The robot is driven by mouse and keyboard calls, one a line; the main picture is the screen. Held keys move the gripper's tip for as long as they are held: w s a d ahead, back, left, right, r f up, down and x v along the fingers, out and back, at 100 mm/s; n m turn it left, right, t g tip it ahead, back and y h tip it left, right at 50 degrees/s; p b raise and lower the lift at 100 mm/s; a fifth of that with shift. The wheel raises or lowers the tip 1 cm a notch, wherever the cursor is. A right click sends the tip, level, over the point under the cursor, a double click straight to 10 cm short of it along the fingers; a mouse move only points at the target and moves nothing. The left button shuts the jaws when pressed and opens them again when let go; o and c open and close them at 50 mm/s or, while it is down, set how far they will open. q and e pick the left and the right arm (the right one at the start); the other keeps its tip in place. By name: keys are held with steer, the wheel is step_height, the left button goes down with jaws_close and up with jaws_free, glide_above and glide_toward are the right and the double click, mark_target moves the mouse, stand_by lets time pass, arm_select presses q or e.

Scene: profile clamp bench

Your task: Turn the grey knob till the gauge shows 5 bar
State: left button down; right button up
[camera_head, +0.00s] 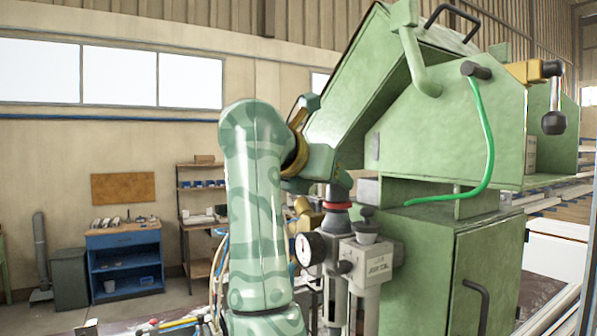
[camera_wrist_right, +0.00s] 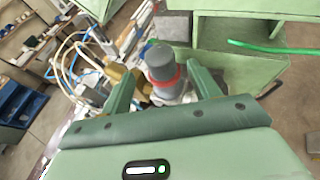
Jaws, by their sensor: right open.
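The grey knob (camera_head: 337,217) stands upright with a red ring around it, on top of the regulator unit on the bench machine. In the wrist view the knob (camera_wrist_right: 160,62) shows its rounded grey top and the red ring below. My right gripper (camera_wrist_right: 164,78) is open, with one finger on each side of the knob; I cannot tell whether either finger touches it. In the head view my right arm comes down over the knob and partly hides the gripper's fingers. The round gauge (camera_head: 310,248) has a white face left of the regulator; its needle is too small to read. My left gripper is not in view.
A green machine housing (camera_head: 440,130) and cabinet (camera_head: 462,262) stand close on the right. A green hose (camera_head: 488,150) hangs along the housing. A second dark knob (camera_head: 366,222) sits right beside the grey one. A blue workbench (camera_head: 124,262) stands far left.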

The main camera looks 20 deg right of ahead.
steer(key=b+v, duration=0.1)
steer(key=v, duration=0.9)
steer(key=shift+a+b, duration=0.3)
steer(key=shift+b, duration=0.1)
steer(key=shift+d, duration=0.1)
